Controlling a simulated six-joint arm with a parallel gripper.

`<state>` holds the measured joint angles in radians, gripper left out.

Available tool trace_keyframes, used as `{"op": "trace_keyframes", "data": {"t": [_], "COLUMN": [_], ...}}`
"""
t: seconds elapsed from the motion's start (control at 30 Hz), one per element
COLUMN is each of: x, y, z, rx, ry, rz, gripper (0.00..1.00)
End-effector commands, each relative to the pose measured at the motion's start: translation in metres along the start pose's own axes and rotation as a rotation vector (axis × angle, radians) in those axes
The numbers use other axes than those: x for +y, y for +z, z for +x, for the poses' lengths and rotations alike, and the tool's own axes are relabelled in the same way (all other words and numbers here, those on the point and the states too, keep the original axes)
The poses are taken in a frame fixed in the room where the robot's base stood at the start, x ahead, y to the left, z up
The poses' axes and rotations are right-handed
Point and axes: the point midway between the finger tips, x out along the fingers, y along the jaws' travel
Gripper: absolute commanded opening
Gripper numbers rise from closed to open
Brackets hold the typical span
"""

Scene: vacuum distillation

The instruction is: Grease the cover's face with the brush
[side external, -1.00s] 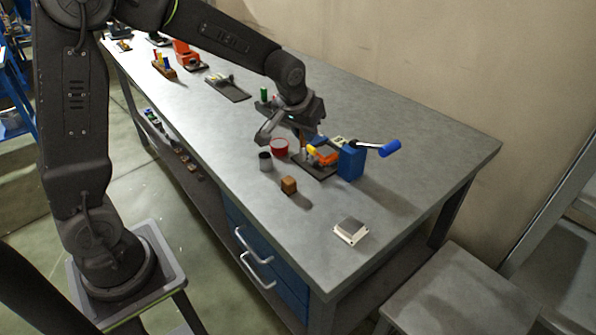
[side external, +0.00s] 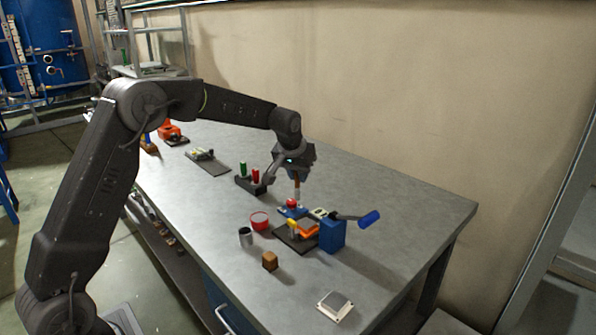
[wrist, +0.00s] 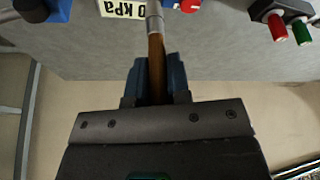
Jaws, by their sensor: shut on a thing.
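My gripper (side external: 294,174) points down over the middle of the table. Its blue fingers are shut on the wooden handle of a brush (side external: 297,189), which hangs below it. In the wrist view, the brown handle and metal ferrule of the brush (wrist: 155,20) stick out between the fingers (wrist: 157,85); the bristles are out of frame. A square pale plate with a grey top (side external: 335,305), possibly the cover, lies flat at the table's front corner, well apart from the brush.
Near the brush are a red-knobbed blue part (side external: 292,204), an orange part (side external: 307,228) on a dark base, and a blue box (side external: 333,236) with a protruding handle. A red tin (side external: 260,221), dark cup (side external: 245,237) and brown block (side external: 269,261) stand in front.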

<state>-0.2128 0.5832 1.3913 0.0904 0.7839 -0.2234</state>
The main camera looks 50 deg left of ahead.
Motion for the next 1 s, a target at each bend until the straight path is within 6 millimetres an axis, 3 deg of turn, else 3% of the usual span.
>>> {"op": "trace_keyframes", "data": {"t": [0.63,1.0], "x": [0.000,0.033], "y": [0.025,0.037], "z": [0.058,0.055], "rx": [-0.004,-0.002], "ry": [-0.001,0.000], "rz": [0.002,0.003], "gripper": [0.00,0.00]}}
